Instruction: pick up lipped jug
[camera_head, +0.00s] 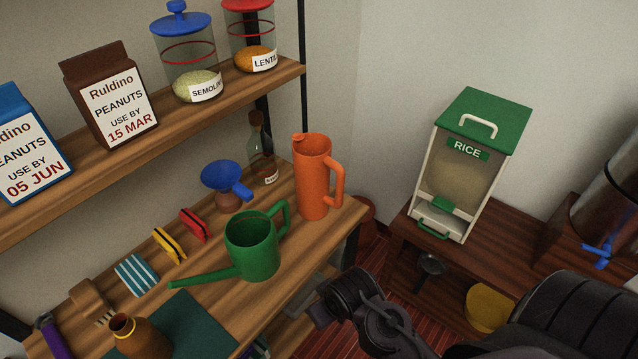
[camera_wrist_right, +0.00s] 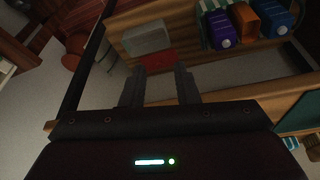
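The orange lipped jug (camera_head: 312,180) stands upright on the wooden shelf near its right end. Its pouring lip points up left and its handle is on the right. My right arm comes in from the lower right, with its dark wrist end below and right of the jug, apart from it. In the right wrist view the two fingers of my right gripper (camera_wrist_right: 160,88) are apart with nothing held between them. I cannot make out the jug surely in that view. My left gripper is in neither view.
A green watering can (camera_head: 252,245) stands left of the jug. A blue funnel (camera_head: 221,175) and a corked bottle (camera_head: 262,152) are behind it. An upper shelf (camera_head: 150,137) holds jars and packets. A rice dispenser (camera_head: 466,165) stands on the right counter.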

